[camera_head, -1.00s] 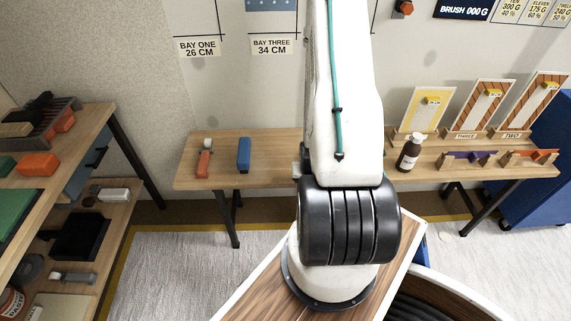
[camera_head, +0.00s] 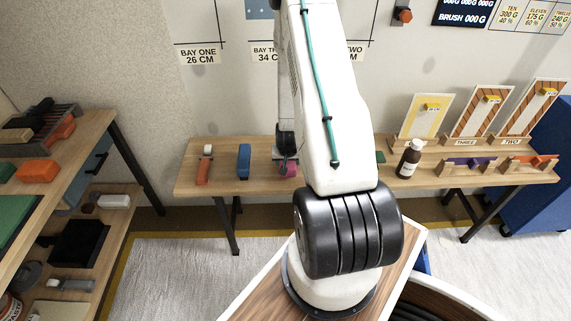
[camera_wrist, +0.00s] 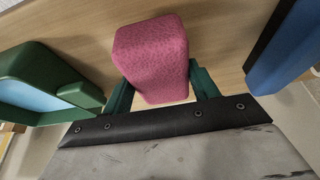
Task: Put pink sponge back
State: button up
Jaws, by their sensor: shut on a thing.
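The pink sponge (camera_wrist: 153,58) is a rounded block held between the green fingers of my gripper (camera_wrist: 160,88) in the wrist view. My gripper (camera_head: 287,164) is shut on it. In the head view a small part of the pink sponge (camera_head: 288,169) shows just left of my white arm, at the back table, right of a blue block. I cannot tell whether the sponge touches the tabletop.
The wooden back table (camera_head: 215,174) bears an orange tool (camera_head: 203,170), the blue block (camera_head: 244,160) and a brown bottle (camera_head: 409,158). In the wrist view the blue block (camera_wrist: 285,50) is at right and a green object (camera_wrist: 45,85) at left, both close to the sponge.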

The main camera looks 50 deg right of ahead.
jog(key=shift+w+d, duration=0.15)
jog(key=shift+w, duration=0.25)
jog(key=shift+w+d+f, duration=0.1)
jog(key=shift+w+d, duration=0.1)
jog(key=shift+w, duration=0.3)
notch_tip(320, 180, down, 3)
jog(key=shift+s+r, duration=0.1)
jog(key=c, duration=0.3)
jog(key=o, duration=1.3)
jog(key=shift+f, duration=0.2)
